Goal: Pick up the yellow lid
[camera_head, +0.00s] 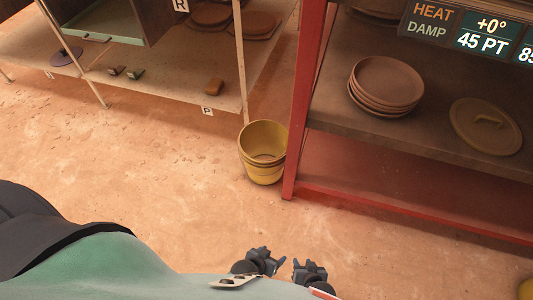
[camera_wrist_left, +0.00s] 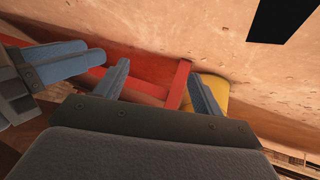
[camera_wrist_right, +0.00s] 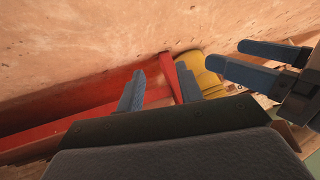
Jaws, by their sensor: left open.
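A round, dull yellow lid (camera_head: 486,125) with a raised bar handle lies on the brown shelf of the red rack, at the right in the head view. My left gripper (camera_head: 265,258) and right gripper (camera_head: 310,272) are side by side at the bottom of the head view, low over the floor and well away from the lid. In the left wrist view my left gripper (camera_wrist_left: 160,85) has its fingers apart with nothing between them. In the right wrist view my right gripper (camera_wrist_right: 160,88) also has its fingers apart and empty. Neither wrist view shows the lid.
A yellow bucket (camera_head: 262,170) stands on the floor beside the red rack post (camera_head: 303,100). A stack of brown plates (camera_head: 387,82) sits left of the lid. A pale shelf (camera_head: 150,75) with small items is at upper left. The floor between is clear.

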